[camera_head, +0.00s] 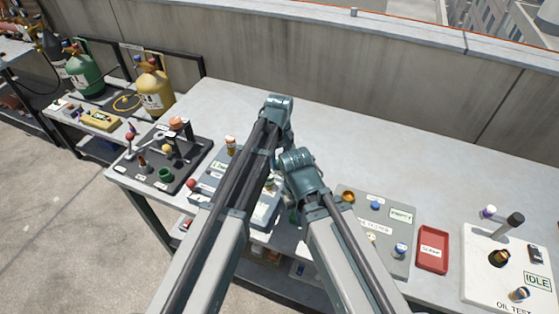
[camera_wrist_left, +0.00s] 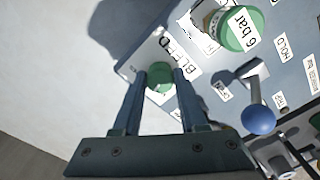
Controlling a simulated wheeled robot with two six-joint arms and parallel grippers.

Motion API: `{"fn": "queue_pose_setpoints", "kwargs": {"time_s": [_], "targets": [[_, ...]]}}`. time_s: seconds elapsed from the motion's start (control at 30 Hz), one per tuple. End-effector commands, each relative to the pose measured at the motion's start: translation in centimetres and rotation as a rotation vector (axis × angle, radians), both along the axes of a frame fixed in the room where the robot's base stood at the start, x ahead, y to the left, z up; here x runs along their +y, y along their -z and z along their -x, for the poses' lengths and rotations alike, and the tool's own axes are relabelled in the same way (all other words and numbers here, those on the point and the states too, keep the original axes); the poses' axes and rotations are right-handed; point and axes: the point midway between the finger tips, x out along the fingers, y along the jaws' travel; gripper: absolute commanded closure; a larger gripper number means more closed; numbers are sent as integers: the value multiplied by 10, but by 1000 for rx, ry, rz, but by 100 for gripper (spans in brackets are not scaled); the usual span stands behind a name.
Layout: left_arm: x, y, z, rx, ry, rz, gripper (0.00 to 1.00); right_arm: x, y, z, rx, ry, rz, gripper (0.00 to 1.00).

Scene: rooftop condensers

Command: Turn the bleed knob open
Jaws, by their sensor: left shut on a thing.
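The bleed knob (camera_wrist_left: 160,79) is a small green knob beside the label reading BLEED, at the edge of a pale blue panel (camera_wrist_left: 283,72) in the left wrist view. My left gripper (camera_wrist_left: 161,75) has one finger on each side of it and is shut on it. The fingers partly cover the knob. In the head view the blue panel (camera_head: 205,188) stands on the bench, partly behind my arms. The knob and the left fingertips cannot be made out there. My right gripper does not show.
On the same panel are a green cap marked 6 bar (camera_wrist_left: 241,28) and a lever with a blue ball (camera_wrist_left: 258,120), close to my left gripper. In the head view, a dark board (camera_head: 190,160) is to the left; a grey board (camera_head: 400,262) and red tray (camera_head: 432,268) are to the right.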

Motion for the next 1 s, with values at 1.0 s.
{"fn": "queue_pose_setpoints", "kwargs": {"time_s": [1.0], "targets": [[1,0,0,0,907,0,100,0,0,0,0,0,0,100]]}}
